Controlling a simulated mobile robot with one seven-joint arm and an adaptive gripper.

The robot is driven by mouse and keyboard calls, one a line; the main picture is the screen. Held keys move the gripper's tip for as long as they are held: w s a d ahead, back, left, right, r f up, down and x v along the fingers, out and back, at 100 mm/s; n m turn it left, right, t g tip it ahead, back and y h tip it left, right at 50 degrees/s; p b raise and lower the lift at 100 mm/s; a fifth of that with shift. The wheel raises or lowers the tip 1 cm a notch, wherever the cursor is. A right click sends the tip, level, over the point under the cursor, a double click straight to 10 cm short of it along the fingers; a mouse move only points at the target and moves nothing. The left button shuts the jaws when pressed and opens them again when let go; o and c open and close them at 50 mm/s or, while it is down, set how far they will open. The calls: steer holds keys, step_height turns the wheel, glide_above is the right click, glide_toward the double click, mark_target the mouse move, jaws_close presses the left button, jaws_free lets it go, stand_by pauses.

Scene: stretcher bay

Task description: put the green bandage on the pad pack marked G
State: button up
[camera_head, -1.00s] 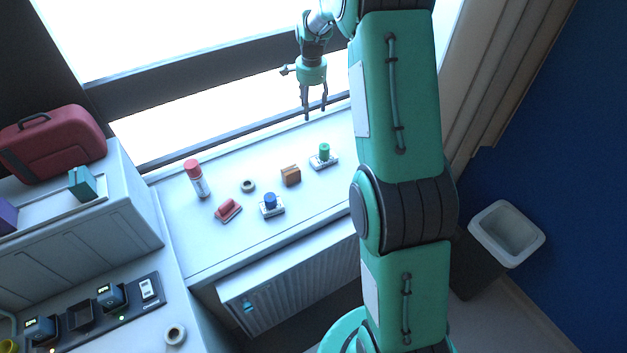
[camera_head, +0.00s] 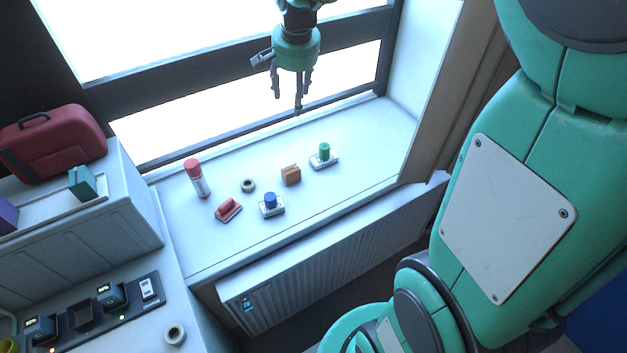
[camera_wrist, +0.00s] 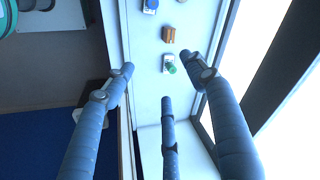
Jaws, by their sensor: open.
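The green bandage (camera_head: 324,149) is a small roll standing on a white pad pack (camera_head: 331,162) near the right end of the white sill. In the wrist view the green bandage (camera_wrist: 172,69) lies ahead of my fingers, over its pad pack (camera_wrist: 166,60). The pack's letter is too small to read. A blue bandage (camera_head: 270,200) stands on another white pad pack (camera_head: 277,211), and a red one (camera_head: 228,205) lies on or against a third pack nearby. My gripper (camera_head: 293,92) is open and empty, fingers down, above and behind the sill items.
A brown block (camera_head: 290,175), a tape ring (camera_head: 248,186) and a red-capped bottle (camera_head: 197,179) also stand on the sill. The window frame is close behind my gripper. A radiator (camera_head: 330,255) hangs below. The sill's right end is clear.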

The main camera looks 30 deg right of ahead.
steer(key=s+a+n+t, duration=0.1)
steer(key=s+a+n, duration=0.2)
steer(key=s, duration=0.6)
steer(key=s+a+r+n, duration=0.1)
steer(key=s+a+n, duration=0.2)
steer(key=s, duration=0.7)
steer(key=s+a+r+n+t, duration=0.1)
steer(key=s+a+n, duration=0.2)
steer(key=s, duration=0.7)
steer(key=shift+a+t+y, duration=0.3)
steer(key=shift+a, duration=0.7)
steer(key=shift+w+f, duration=0.1)
step_height(320, 180, down, 15)
steer(key=b, duration=1.5)
